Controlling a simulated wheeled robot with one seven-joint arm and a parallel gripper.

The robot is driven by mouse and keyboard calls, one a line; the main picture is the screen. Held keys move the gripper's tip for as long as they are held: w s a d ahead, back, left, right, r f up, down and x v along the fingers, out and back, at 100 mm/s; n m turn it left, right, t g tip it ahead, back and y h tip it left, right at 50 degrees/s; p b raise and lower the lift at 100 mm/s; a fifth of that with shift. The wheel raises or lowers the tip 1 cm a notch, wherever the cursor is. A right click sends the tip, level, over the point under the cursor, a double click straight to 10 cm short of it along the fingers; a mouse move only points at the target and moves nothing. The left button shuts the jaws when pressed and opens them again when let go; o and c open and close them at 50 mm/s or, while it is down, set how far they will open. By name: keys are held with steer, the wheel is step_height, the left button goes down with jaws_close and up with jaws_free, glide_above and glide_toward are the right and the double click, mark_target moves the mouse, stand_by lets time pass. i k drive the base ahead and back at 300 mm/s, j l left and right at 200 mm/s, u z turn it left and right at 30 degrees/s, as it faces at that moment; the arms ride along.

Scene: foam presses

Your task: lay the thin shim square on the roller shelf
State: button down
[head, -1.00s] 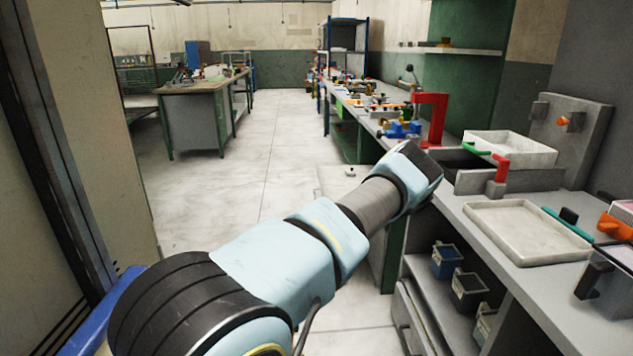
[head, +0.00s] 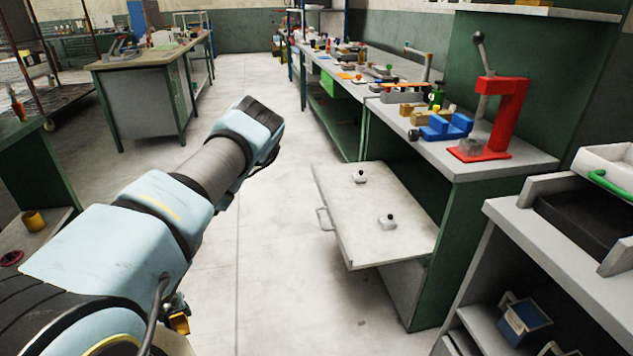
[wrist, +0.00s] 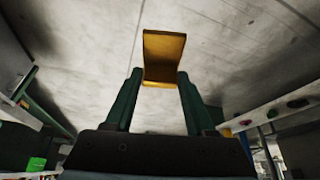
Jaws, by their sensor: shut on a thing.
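In the head view the fingers are not clearly seen. A small yellow bit (head: 179,323) shows below my arm, and I cannot tell whether it is the same piece. A pale pulled-out shelf (head: 365,225) with a handle juts from the green bench. No rollers can be made out, so I cannot tell whether it is the roller shelf.
Two small knobbed pieces (head: 387,222) and (head: 360,177) sit on the pulled-out shelf. A red press (head: 502,115) and a blue fixture (head: 442,127) stand on the bench above. A grey workstation (head: 530,235) is at the right. The aisle floor (head: 262,220) is clear.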

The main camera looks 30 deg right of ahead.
mark_target(371, 200)
steer(key=i+z, duration=0.2)
steer(key=i, duration=0.25)
steer(key=i+j+z, duration=0.2)
steer(key=i, duration=0.2)
steer(key=i+j+z, duration=0.2)
steer(key=i, duration=0.25)
steer(key=i+j+z, duration=0.2)
steer(key=i, duration=0.2)
steer(key=i+j+z, duration=0.95)
steer(key=j, duration=0.2)
